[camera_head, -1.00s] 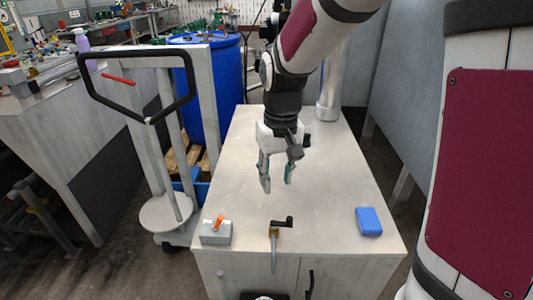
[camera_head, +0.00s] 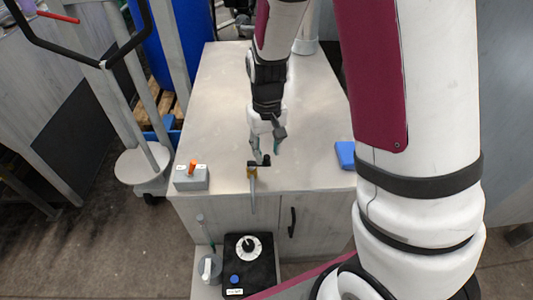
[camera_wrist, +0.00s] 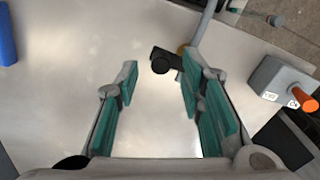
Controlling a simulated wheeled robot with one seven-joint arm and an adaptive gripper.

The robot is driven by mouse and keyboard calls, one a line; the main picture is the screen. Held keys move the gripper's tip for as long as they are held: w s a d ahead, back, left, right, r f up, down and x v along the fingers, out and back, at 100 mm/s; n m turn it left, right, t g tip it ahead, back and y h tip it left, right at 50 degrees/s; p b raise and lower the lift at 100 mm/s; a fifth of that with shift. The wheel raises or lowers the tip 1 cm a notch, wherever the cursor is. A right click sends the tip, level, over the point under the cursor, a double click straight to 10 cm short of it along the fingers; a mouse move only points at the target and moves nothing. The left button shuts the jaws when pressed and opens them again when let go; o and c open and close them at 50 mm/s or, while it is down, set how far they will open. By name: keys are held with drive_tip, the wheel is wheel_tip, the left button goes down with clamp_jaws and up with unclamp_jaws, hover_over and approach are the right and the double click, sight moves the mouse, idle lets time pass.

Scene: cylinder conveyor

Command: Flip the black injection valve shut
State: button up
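The black injection valve handle (camera_head: 256,164) sits on a brass fitting at the front edge of the light table, with a pipe hanging below it. In the wrist view the black handle (camera_wrist: 163,61) lies just past the fingertips, closer to the right finger. That finger partly overlaps the brass part behind it. My gripper (camera_head: 264,158) is just behind the valve in the head view. In the wrist view my gripper (camera_wrist: 159,76) is open, with its teal-padded fingers apart and nothing between them. I cannot tell whether the right finger touches the handle.
A grey box with an orange switch (camera_head: 192,177) stands left of the valve. A blue block (camera_head: 345,154) lies at the table's right side. A black dial panel (camera_head: 249,264) is below the front edge. The table top (camera_head: 220,110) is otherwise clear.

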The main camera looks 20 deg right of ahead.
drive_tip(key=shift+f, duration=0.95)
clamp_jaws()
drive_tip(key=shift+w+n, duration=0.15)
drive_tip(key=shift+n, duration=0.45)
